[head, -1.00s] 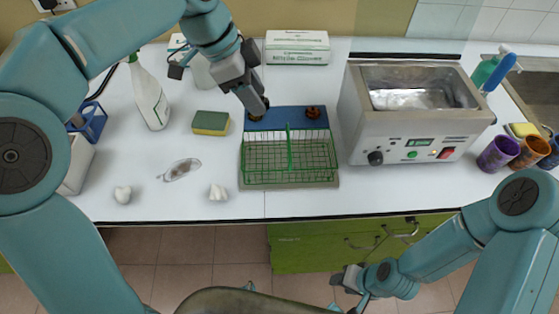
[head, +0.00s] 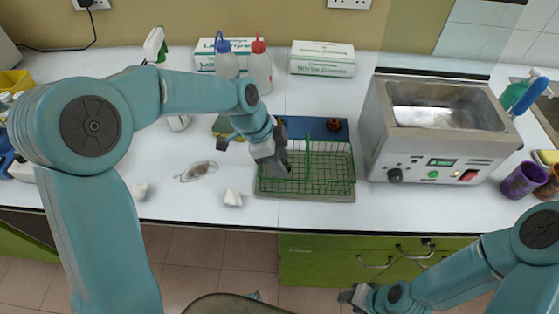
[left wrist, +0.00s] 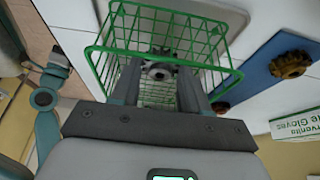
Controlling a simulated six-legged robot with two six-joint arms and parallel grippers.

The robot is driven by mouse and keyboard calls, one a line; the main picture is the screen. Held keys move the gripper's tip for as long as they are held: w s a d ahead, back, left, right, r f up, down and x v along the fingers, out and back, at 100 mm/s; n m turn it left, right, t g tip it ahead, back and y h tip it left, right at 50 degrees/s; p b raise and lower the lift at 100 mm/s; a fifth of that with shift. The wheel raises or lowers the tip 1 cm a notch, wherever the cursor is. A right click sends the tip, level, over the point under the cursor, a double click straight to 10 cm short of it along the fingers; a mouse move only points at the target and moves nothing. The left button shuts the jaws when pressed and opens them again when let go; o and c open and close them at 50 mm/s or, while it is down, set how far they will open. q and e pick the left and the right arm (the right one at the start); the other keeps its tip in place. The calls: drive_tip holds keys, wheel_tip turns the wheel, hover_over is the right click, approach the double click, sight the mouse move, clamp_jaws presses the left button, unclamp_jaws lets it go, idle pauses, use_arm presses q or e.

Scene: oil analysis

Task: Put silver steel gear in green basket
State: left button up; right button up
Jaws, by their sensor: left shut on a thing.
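The green wire basket (head: 330,172) stands on a grey base at the front of the table, and it also shows in the left wrist view (left wrist: 215,35). My left gripper (head: 282,172) is over the left part of the basket, pointing down. In the left wrist view its fingers (left wrist: 160,85) are shut on the silver steel gear (left wrist: 160,71), which appears over the basket's opening. The gear's height above the wire floor is hard to tell. In the head view the gear is hidden by the gripper. My right gripper (head: 352,297) is low, in front of the table.
A blue mat (head: 300,126) behind the basket bears a brown gear (head: 333,124); another brownish gear (left wrist: 220,106) shows by the basket rim. A steel bath (head: 440,130) stands right. A sponge (head: 222,126) is partly behind my arm. White lumps lie on the left.

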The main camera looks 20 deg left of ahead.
use_arm(q)
drive_tip(key=shift+w+f, duration=0.1)
drive_tip(key=shift+f, duration=0.45)
drive_tip(key=o, duration=1.2)
drive_tip(key=shift+f, duration=0.1)
drive_tip(key=shift+c, duration=0.2)
